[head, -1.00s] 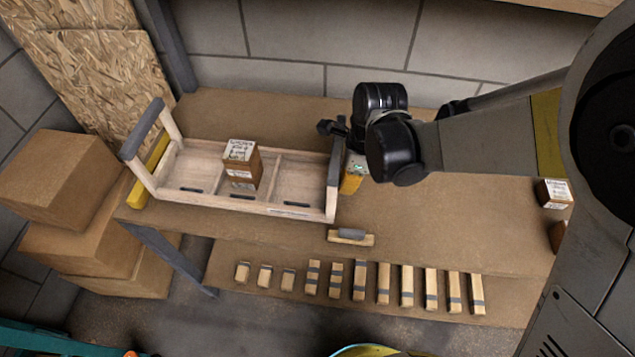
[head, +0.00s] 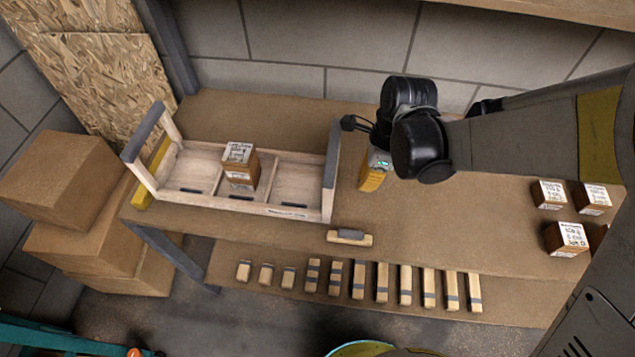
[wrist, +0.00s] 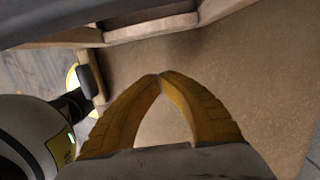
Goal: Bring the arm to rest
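My gripper (head: 374,177) hangs over the table, just right of the wooden tray's right end in the head view. In the wrist view its two yellow fingers (wrist: 160,76) meet at the tips, with nothing seen between them. My arm reaches in from the right. The wooden tray (head: 290,211) has three compartments and raised ends with grey bars. A brown box with a white labelled top (head: 240,165) stands in its middle compartment. The outer two compartments look empty apart from small dark strips.
Several labelled boxes (head: 566,240) stand at the table's right, partly behind my arm. A small block with a grey handle (head: 350,237) lies in front of the tray. A row of wooden blocks (head: 383,282) lies on the lower front shelf. Cardboard boxes (head: 62,175) are stacked at left.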

